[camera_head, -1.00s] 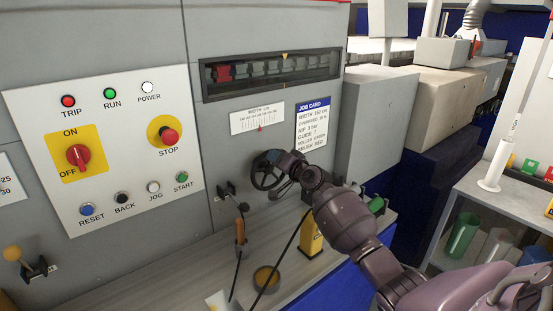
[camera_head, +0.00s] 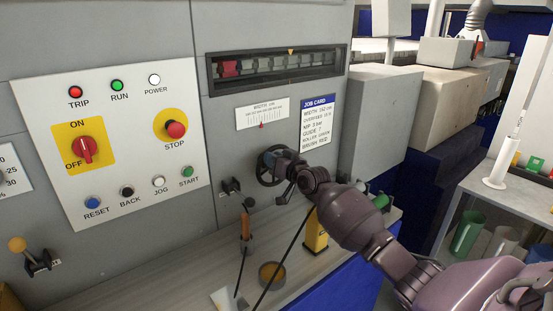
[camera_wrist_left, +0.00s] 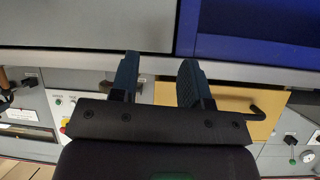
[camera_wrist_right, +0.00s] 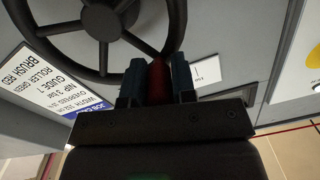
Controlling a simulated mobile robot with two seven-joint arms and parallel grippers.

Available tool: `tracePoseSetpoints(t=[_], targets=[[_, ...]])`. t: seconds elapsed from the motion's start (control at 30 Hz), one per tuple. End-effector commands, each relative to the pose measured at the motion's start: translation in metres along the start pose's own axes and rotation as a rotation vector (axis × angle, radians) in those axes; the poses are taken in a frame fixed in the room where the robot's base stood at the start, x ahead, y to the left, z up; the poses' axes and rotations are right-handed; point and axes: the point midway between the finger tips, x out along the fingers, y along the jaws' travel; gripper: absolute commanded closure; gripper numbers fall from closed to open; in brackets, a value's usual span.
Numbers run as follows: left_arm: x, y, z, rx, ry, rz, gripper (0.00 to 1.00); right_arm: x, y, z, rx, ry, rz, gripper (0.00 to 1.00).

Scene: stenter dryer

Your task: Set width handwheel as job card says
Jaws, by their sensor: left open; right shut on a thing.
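The black spoked handwheel (camera_head: 268,168) is on the grey machine front, below the white width scale (camera_head: 262,112) with its red pointer (camera_head: 261,125). The job card (camera_head: 318,122) hangs right of the scale; its top line gives a width in cm, its digits too small to read surely. My right gripper (camera_head: 286,162) is at the wheel's rim. In the right wrist view, it (camera_wrist_right: 157,85) is shut on the wheel's red handle (camera_wrist_right: 158,82), beside the rim (camera_wrist_right: 100,22). My left gripper (camera_wrist_left: 158,78) is open and empty, away from the wheel.
The control panel (camera_head: 125,140) with switch and buttons is left of the wheel. A side table (camera_head: 500,205) with cups stands at right.

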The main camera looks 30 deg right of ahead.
Motion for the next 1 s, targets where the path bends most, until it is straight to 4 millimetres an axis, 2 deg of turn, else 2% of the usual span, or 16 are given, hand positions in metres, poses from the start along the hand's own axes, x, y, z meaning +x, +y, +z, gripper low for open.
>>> tracePoseSetpoints(t=[0.6, 1.0], targets=[[-0.002, 0.0, -0.003, 0.0, 0.004, 0.0, 0.57, 0.001, -0.007, 0.029, -0.573, -0.018, 0.015, 1.0], [-0.005, -0.001, 0.003, -0.002, -0.01, -0.002, 0.57, 0.001, -0.007, 0.044, -0.811, -0.025, 0.022, 1.0]])
